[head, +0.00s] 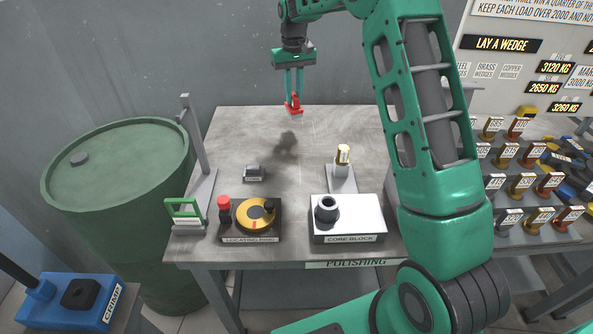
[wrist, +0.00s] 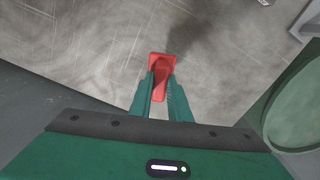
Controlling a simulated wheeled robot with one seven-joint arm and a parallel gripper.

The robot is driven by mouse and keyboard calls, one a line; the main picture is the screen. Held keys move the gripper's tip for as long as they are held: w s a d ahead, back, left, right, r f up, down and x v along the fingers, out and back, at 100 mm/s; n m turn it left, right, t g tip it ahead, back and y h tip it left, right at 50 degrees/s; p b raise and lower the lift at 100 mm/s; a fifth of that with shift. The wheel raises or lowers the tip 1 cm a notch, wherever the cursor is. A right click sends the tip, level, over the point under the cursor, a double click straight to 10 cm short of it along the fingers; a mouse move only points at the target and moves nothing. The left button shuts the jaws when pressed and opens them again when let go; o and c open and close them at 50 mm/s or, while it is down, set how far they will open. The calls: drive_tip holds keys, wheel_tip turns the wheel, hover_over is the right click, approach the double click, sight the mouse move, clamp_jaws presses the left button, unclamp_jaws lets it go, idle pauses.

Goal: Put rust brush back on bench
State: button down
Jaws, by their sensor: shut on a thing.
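My gripper (head: 294,92) is shut on a small red thing, which I take to be the rust brush (head: 294,106). It hangs from the fingertips near the far edge of the grey metal bench (head: 245,130), which bears a POLISHING label. In the wrist view the red brush (wrist: 161,62) sits between the two green fingers (wrist: 160,92), over the bare bench top (wrist: 90,45). A dark shadow-like patch lies on the bench beyond it. The brush appears held above the surface, but the exact gap is hard to tell.
A locating ring block (head: 252,220), a core block (head: 347,222), a small grey block (head: 254,173) and a stand with a brass-coloured piece (head: 343,165) occupy the bench. A green frame (head: 186,213) is at its left. A green drum (head: 115,210) stands left. The back middle is clear.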

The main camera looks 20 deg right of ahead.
drive_tip(key=s+a+r+m, duration=0.1)
drive_tip(key=s+a+r, duration=0.1)
drive_tip(key=s+a, duration=0.5)
drive_tip(key=s+a+r+m, duration=0.1)
drive_tip(key=s+a, duration=0.2)
drive_tip(key=s, duration=0.9)
drive_tip(key=s+a+r+m, duration=0.2)
drive_tip(key=s+a, duration=0.3)
drive_tip(key=s, duration=0.4)
drive_tip(key=shift+w+d+f, duration=1.1)
drive_tip(key=shift+d+f, duration=0.4)
drive_tip(key=shift+f, duration=0.4)
drive_tip(key=shift+w+d+f, duration=1.05)
drive_tip(key=shift+d+f, duration=0.45)
drive_tip(key=shift+f, duration=0.45)
drive_tip(key=shift+w+d+f, duration=1.1)
drive_tip(key=shift+d+f, duration=0.4)
drive_tip(key=shift+f, duration=0.4)
drive_tip(key=c, duration=1.7)
unclamp_jaws()
drive_tip(key=shift+f, duration=0.1)
drive_tip(key=shift+o, duration=0.2)
